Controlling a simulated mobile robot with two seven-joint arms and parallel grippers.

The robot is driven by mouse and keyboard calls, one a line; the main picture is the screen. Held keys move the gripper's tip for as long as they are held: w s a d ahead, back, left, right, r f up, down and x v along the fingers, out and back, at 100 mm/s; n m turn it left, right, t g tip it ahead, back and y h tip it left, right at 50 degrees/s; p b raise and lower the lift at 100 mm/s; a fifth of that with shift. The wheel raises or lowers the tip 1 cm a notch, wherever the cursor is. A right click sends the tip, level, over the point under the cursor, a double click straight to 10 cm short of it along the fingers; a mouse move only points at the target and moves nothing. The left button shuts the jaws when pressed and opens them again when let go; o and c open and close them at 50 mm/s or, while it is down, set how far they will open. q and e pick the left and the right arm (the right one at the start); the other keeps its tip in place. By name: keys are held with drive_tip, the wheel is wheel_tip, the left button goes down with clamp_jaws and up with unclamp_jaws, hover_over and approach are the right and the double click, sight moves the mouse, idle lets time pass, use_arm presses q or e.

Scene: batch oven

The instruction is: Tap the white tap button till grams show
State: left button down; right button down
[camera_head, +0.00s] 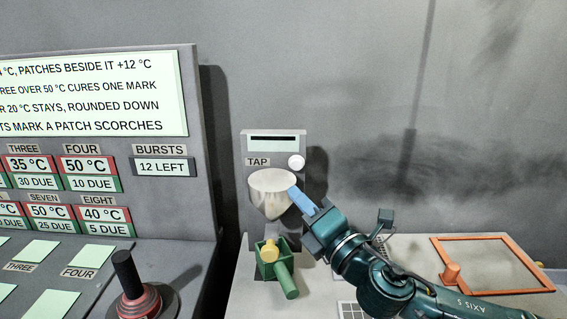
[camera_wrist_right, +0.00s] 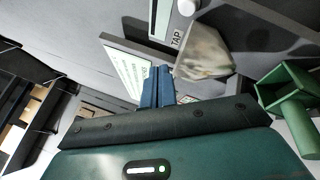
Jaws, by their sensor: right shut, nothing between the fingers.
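The white tap button (camera_head: 297,161) is a round knob on the grey panel (camera_head: 250,150), right of the word TAP. It also shows at the top of the right wrist view (camera_wrist_right: 187,7). Above it is a narrow display (camera_head: 274,143), where I can read no figures. My right gripper (camera_head: 294,190) is shut and empty, its blue fingers pointing up and left. In the head view, its tips are just below the button, by the right rim of the pale funnel-shaped bowl (camera_head: 268,184). The blue fingers show in the right wrist view (camera_wrist_right: 157,88). My left gripper is out of view.
Below the bowl is a green box (camera_head: 266,270) with a yellow knob (camera_head: 270,250) and a green handle (camera_head: 286,281). An orange frame (camera_head: 490,239) lies at the right. A control board (camera_head: 165,220) with a black-knobbed lever (camera_head: 124,266) stands at the left.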

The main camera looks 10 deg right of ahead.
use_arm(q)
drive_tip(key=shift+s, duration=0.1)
use_arm(e)
drive_tip(key=shift+s, duration=0.1)
drive_tip(key=b, duration=0.1)
approach(296, 163)
drive_tip(key=w+a+r, duration=0.1)
drive_tip(key=w+a, duration=0.2)
drive_tip(key=a, duration=0.1)
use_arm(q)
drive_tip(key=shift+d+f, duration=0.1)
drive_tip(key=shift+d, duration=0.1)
use_arm(e)
drive_tip(key=shift+w+d+r, duration=0.1)
drive_tip(key=shift+w+r, duration=0.1)
drive_tip(key=shift+w, duration=0.65)
idle(0.3)
idle(0.8)
drive_tip(key=shift+w+d, duration=0.1)
drive_tip(key=shift+w, duration=0.3)
